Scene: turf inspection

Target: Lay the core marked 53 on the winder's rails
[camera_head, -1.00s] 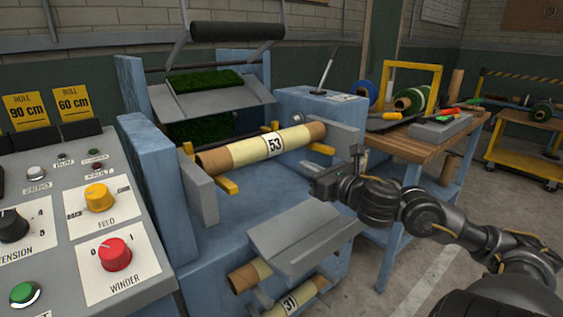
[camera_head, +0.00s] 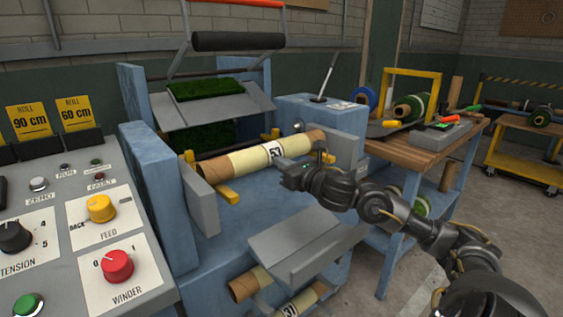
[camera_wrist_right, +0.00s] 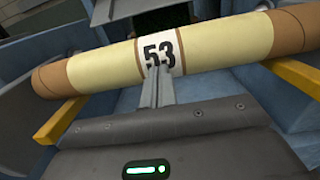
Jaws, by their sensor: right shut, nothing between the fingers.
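The core marked 53 (camera_head: 235,163) is a cream tube with brown ends and a white label. It lies level across the winder's two yellow rails (camera_head: 228,194), between grey side plates. The wrist view shows the core (camera_wrist_right: 220,45) across the top, above the left rail (camera_wrist_right: 60,120) and the right rail (camera_wrist_right: 298,74). My right gripper (camera_head: 289,170) is shut and empty at the front of the core. Its fingertips (camera_wrist_right: 155,76) overlap the lower edge of the label; I cannot tell whether they touch. My left gripper is not in view.
A control panel (camera_head: 70,235) with knobs stands at left. A grey sloped plate (camera_head: 300,240) sits in front of the winder, with other cores (camera_head: 245,287) below it. A wooden bench (camera_head: 425,157) with rolls and tools is at right.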

